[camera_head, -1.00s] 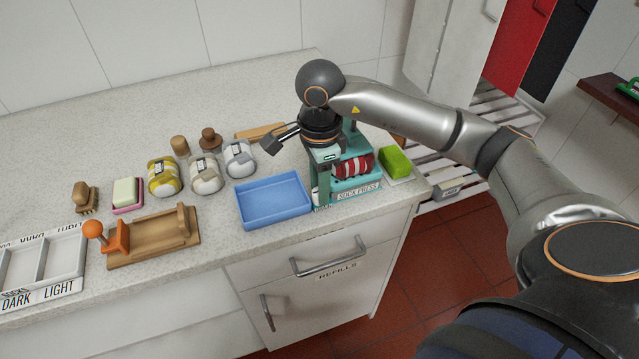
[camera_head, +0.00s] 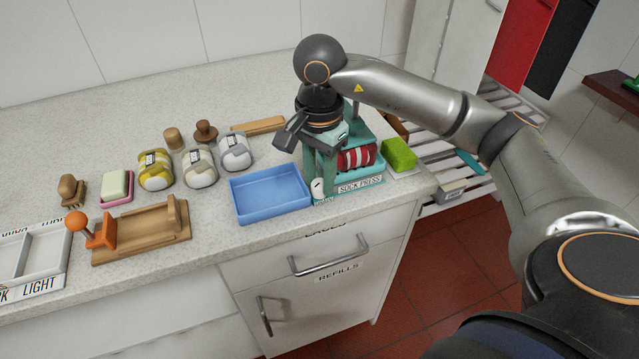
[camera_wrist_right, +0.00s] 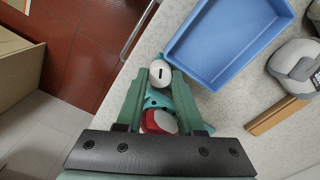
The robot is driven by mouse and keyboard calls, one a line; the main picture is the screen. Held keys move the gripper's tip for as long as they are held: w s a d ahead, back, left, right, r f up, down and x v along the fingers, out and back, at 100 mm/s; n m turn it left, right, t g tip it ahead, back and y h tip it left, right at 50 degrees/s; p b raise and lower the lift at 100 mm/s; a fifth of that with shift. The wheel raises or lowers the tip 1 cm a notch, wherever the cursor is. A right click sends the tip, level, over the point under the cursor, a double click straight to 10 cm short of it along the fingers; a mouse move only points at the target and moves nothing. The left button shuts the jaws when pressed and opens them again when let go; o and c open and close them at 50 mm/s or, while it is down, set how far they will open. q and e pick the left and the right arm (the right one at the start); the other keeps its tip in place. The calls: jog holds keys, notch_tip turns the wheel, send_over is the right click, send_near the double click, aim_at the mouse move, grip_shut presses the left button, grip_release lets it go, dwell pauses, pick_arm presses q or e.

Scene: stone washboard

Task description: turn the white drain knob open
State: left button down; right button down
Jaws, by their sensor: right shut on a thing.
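The white drain knob (camera_head: 318,188) is at the front left corner of the teal sock press (camera_head: 358,186). In the right wrist view the white knob (camera_wrist_right: 161,73) shows a dark mark on its round face. My right gripper (camera_head: 319,181) points down over the press's left side. In the wrist view its two green fingers (camera_wrist_right: 160,78) are closed against the knob's two sides. A red and white striped roll (camera_head: 356,157) sits in the press, partly hidden behind my gripper. My left gripper is not in view.
A blue tray (camera_head: 271,211) stands close to the left of the press. A green sponge (camera_head: 399,154) lies to its right. Several rolled socks, a wooden stand (camera_head: 140,247) and a divided white tray (camera_head: 62,262) are farther left. The counter's front edge is close to the knob.

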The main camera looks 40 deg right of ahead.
jog(key=shift+f+n+b, duration=0.15)
jog(key=shift+n+b, duration=0.35)
jog(key=shift+n, duration=0.3)
jog(key=shift+n+b, duration=0.5)
jog(key=shift+n, duration=0.4)
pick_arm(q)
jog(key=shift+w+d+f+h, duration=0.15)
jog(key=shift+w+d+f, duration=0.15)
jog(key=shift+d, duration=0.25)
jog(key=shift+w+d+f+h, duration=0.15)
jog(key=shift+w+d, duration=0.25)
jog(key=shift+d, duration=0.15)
pick_arm(e)
jog(key=shift+n, duration=0.5)
pick_arm(q)
jog(key=shift+b, duration=0.3)
pick_arm(e)
jog(key=c, duration=0.5)
grip_release()
jog(key=shift+c, duration=0.2)
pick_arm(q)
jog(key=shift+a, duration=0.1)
pick_arm(e)
jog(key=shift+r, duration=0.25)
